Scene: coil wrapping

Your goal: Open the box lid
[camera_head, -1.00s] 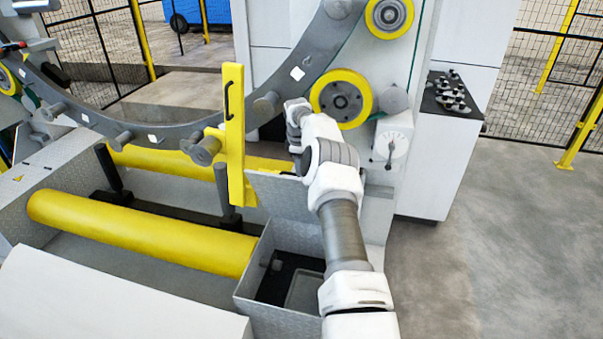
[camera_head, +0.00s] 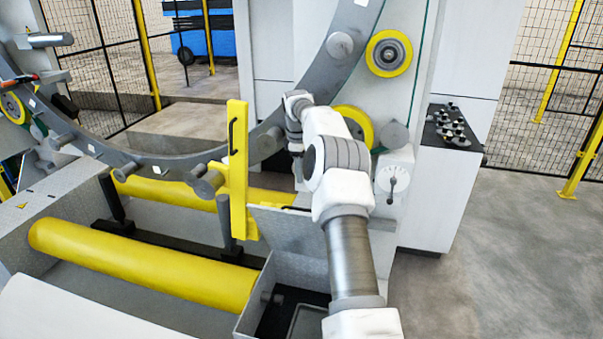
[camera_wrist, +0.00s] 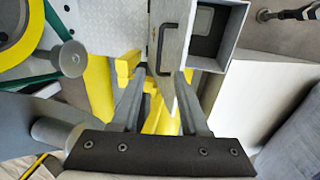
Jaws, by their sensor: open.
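The metal box (camera_head: 258,290) stands at the bottom centre in the head view, its dark inside showing. Its lid (camera_head: 290,232) stands raised at the far side of the box. In the wrist view the lid (camera_wrist: 178,70) carries a black handle (camera_wrist: 164,45), and the open box (camera_wrist: 236,40) is at the upper right. My gripper (camera_wrist: 160,82) is open, with its two fingers apart around the handle's near end in the picture. I cannot tell whether they touch the handle or lid. In the head view my gripper is mostly hidden behind my arm.
A yellow upright post (camera_head: 238,165) stands just left of the lid. A yellow roller (camera_head: 140,262) lies left of the box. The large grey ring (camera_head: 170,162) and the machine's white housing rise behind. Open floor (camera_head: 490,260) lies to the right.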

